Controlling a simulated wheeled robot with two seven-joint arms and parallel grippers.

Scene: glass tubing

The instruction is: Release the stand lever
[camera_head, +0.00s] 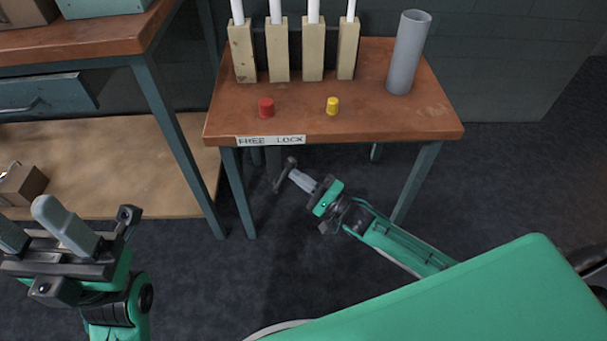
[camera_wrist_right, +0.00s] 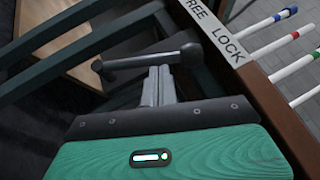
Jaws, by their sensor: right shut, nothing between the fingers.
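The stand lever (camera_head: 282,178) is a dark grey bar with rounded ends, below the front edge of the wooden-topped stand (camera_head: 365,120). A white label (camera_head: 270,140) on that edge reads FREE at left and LOCK at right. In the right wrist view the lever (camera_wrist_right: 140,60) lies across, just beyond my fingertips. My right gripper (camera_head: 293,175) is shut and empty, its fingertips close to the lever; I cannot tell if they touch it. The fingers also show in the right wrist view (camera_wrist_right: 158,75). My left gripper (camera_head: 28,220) is open and empty at lower left, away from the stand.
On the stand are several wooden blocks (camera_head: 278,52) holding white tubes, a red knob (camera_head: 266,108), a yellow knob (camera_head: 333,106) and a grey cylinder (camera_head: 408,52). A workbench (camera_head: 90,42) with a lower shelf stands at left. Stand legs (camera_head: 238,190) flank the lever area.

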